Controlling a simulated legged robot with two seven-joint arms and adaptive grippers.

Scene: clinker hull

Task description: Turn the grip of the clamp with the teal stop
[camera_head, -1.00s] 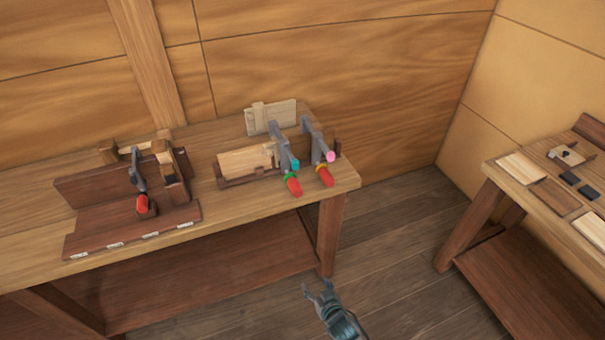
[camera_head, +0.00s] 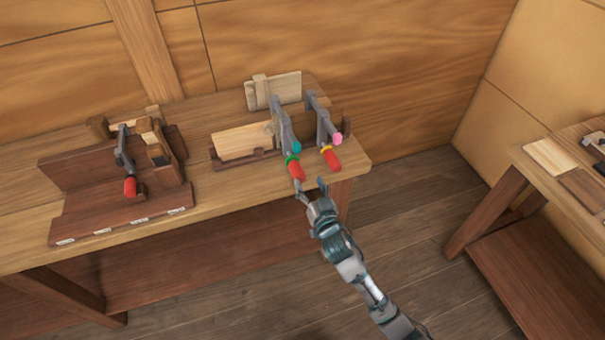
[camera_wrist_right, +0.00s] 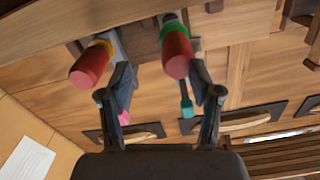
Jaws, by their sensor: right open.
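The clamp with the teal stop (camera_head: 296,147) has a grey bar, a green collar and a red grip (camera_head: 296,170) that overhangs the bench's front edge. Its red grip (camera_wrist_right: 176,55) and teal stop (camera_wrist_right: 187,109) show in the right wrist view. My right gripper (camera_head: 310,186) is open and empty just in front of and below the grips. In the right wrist view the red grip appears between the fingertips (camera_wrist_right: 160,72), nearer the right finger; contact cannot be told. My left gripper is out of view.
A second clamp with a pink stop (camera_head: 338,138), yellow collar and red grip (camera_head: 332,160) stands close on the right. A wooden fixture with another red-gripped clamp (camera_head: 129,186) is at left on the bench (camera_head: 220,199). Another table (camera_head: 510,160) stands right across open floor.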

